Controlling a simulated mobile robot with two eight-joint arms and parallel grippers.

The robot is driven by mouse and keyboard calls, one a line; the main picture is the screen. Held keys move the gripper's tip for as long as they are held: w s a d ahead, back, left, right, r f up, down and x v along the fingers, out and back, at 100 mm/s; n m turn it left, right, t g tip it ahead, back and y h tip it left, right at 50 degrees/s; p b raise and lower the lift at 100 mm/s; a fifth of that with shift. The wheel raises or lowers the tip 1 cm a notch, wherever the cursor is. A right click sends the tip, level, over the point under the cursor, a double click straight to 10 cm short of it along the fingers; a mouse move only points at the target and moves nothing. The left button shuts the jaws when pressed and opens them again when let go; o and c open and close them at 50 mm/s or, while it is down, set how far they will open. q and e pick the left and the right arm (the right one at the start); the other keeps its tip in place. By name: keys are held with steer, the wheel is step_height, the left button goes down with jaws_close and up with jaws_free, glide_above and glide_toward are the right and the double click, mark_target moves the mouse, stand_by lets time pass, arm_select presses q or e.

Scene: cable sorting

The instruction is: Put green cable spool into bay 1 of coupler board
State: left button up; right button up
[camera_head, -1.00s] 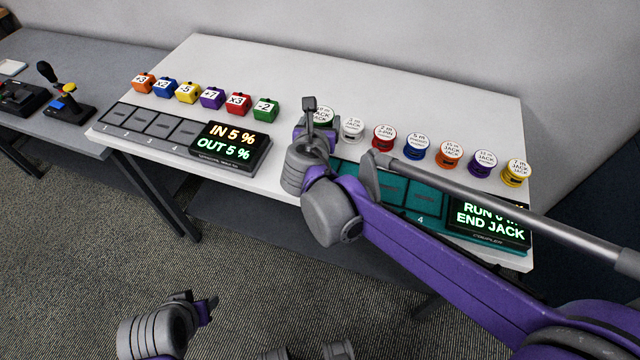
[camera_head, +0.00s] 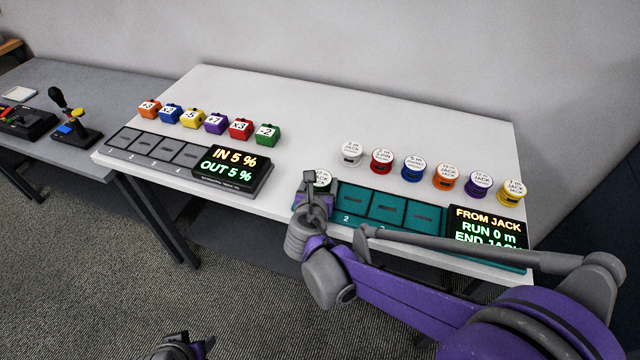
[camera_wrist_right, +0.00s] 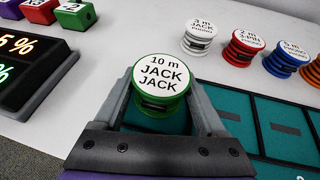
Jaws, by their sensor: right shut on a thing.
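The green cable spool (camera_wrist_right: 161,82), its white top reading 10 m JACK JACK, sits between the two fingers of my right gripper (camera_wrist_right: 163,98), which is shut on it. In the head view the spool (camera_head: 322,179) shows partly behind the right gripper (camera_head: 318,188). It is at the left end of the teal coupler board (camera_head: 336,232), over bay 1, which the gripper mostly hides. I cannot tell whether it touches the bay floor. The other visible bays are empty. My left gripper (camera_head: 205,345) is low at the bottom edge, away from the table, mostly cut off.
A row of other spools, from white (camera_head: 351,154) to yellow (camera_head: 511,194), stands behind the board. The board's display (camera_head: 487,229) is at its right end. Coloured blocks (camera_head: 215,123) and a grey board with a display (camera_head: 231,168) are on the left. White table between is clear.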

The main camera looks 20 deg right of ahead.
steer(key=shift+f, duration=0.2)
steer(key=o, duration=1.4)
steer(key=shift+o, duration=0.2)
steer(key=shift+r, duration=0.1)
